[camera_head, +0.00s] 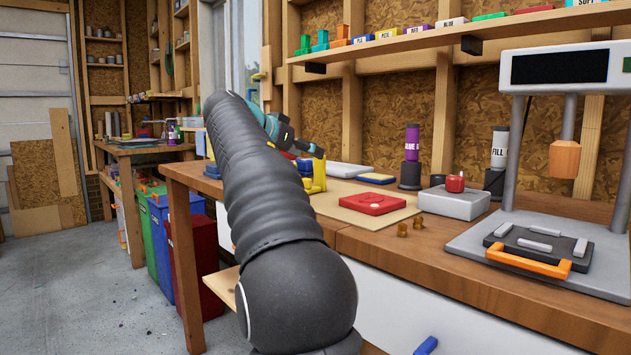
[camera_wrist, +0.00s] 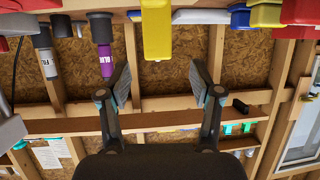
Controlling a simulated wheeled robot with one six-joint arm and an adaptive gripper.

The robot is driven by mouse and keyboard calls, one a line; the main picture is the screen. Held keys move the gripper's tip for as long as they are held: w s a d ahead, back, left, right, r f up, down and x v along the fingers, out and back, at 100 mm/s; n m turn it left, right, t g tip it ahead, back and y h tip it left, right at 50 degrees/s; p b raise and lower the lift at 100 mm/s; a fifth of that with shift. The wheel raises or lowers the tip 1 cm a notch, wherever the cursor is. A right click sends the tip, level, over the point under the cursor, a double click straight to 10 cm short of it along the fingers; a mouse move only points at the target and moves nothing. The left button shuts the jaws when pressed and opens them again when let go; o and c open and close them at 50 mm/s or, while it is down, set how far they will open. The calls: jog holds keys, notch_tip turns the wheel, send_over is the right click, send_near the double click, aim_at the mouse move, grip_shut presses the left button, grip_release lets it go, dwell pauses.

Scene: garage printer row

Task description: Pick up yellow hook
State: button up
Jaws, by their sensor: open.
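The yellow hook (camera_head: 318,174) appears as a yellow upright piece on the workbench, just beyond and below the end of my arm. Its exact shape is partly hidden in the head view. In the wrist view, which shows the room upside down, a yellow upright piece (camera_wrist: 157,30) hangs from the top edge, roughly centred between my fingers. My gripper (camera_wrist: 160,75) is open, with its two fingers spread and nothing between the pads. In the head view my gripper (camera_head: 312,150) is small and partly hidden by my arm, close above the yellow piece.
A red tray-like piece (camera_head: 374,203) lies on a tan board. A purple-labelled tube (camera_head: 412,142) and a grey box with a red button (camera_head: 454,202) stand to the right. A printer (camera_head: 572,235) fills the bench's right end. A shelf with coloured blocks (camera_head: 430,40) runs above.

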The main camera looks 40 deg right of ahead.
jog(key=x, duration=0.5)
jog(key=shift+s+d, duration=0.1)
jog(key=c, duration=1.2)
